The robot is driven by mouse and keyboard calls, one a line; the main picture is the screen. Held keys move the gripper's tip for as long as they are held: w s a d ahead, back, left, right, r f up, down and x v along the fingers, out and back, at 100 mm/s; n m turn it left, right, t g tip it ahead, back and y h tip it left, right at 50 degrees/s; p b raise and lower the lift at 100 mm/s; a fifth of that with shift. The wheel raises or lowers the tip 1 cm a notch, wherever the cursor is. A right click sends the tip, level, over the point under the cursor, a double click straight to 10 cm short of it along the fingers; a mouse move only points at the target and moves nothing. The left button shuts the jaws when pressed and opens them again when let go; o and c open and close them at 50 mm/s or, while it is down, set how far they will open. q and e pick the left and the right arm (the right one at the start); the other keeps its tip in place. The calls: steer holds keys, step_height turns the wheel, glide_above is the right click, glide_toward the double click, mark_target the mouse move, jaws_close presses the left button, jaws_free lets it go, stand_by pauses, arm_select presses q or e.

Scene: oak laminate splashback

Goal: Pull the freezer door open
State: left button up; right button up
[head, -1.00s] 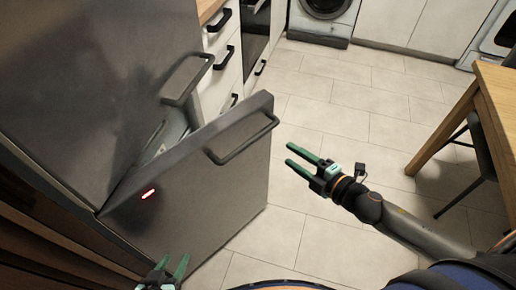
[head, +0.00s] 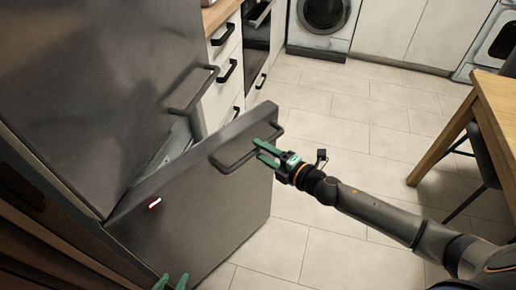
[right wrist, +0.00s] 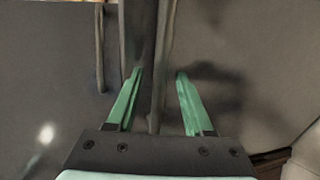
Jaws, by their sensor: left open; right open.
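The freezer door (head: 205,215) is the lower grey door in the head view. It stands partly open, with a dark gap behind its top edge and a red-lit mark on its front. Its bar handle (head: 237,162) is near the top free corner. My right gripper (head: 262,151) is open at the right part of this handle. In the right wrist view, a dark bar that looks like the handle (right wrist: 158,85) runs between the spread fingers (right wrist: 158,74); contact cannot be told. My left gripper (head: 170,282) is open at the bottom edge, mostly cut off and away from the handle.
The upper fridge door (head: 85,90) is shut, with its own handle (head: 196,92) above the freezer door. White drawers (head: 222,72) stand behind. A wooden table (head: 490,105) and dark chair are at the right. The tiled floor (head: 340,130) between is clear.

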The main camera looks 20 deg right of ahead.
steer(key=shift+x, duration=1.05)
jaws_close()
stand_by(0.7)
